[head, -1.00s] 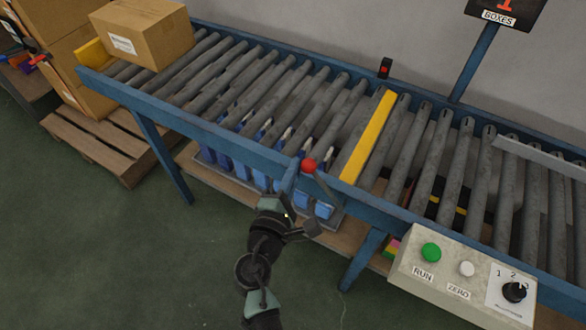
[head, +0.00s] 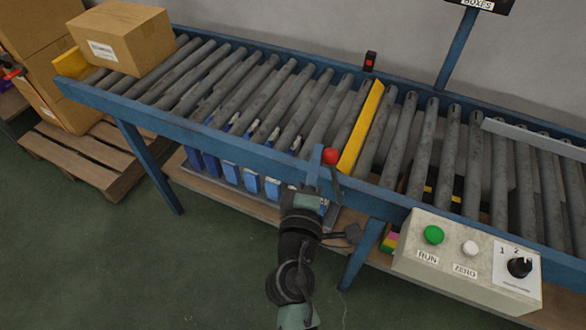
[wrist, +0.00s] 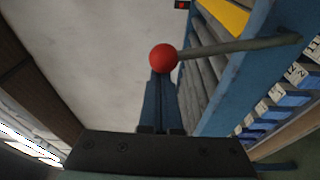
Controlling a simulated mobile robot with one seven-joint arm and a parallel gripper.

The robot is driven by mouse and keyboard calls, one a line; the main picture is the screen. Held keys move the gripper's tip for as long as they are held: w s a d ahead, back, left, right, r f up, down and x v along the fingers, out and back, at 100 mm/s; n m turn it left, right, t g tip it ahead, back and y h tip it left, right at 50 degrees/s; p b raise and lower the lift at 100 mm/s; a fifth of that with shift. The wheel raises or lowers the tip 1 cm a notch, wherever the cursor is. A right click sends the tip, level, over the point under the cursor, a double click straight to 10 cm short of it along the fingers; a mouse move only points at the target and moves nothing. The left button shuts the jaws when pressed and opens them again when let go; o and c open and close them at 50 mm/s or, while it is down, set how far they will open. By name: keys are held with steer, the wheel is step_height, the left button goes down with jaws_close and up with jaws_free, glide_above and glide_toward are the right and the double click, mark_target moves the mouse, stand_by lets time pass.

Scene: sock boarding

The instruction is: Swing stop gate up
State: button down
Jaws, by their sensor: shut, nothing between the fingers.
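The stop gate is a yellow bar (head: 361,127) lying across the rollers; how far it is raised I cannot tell. Its end also shows at the top of the wrist view (wrist: 228,14). A lever with a red knob (head: 331,156) stands at the conveyor's near rail, close to the gate's near end. In the wrist view the knob (wrist: 163,58) sits at my fingertips, and its grey rod (wrist: 240,46) runs off to the right. My gripper (head: 315,160) is shut and empty, just left of the knob in the head view. Whether the fingers touch the knob I cannot tell.
A cardboard box (head: 124,38) rests on the rollers at the far left. A control box (head: 466,262) with a green button, a white button and a dial is mounted at the right. Blue items (head: 230,173) stand on the shelf below.

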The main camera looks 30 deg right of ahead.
steer(key=s+d+f+m+h+b, duration=0.1)
steer(key=s+d+m+h+b, duration=0.1)
steer(key=s+d+m+b, duration=0.6)
steer(key=shift+s+d+f+m+h+b, duration=0.2)
steer(key=shift+s+m+h+b, duration=0.2)
steer(key=shift+s+m+b, duration=1.4)
steer(key=shift+w+m+b, duration=0.4)
steer(key=shift+b, duration=0.1)
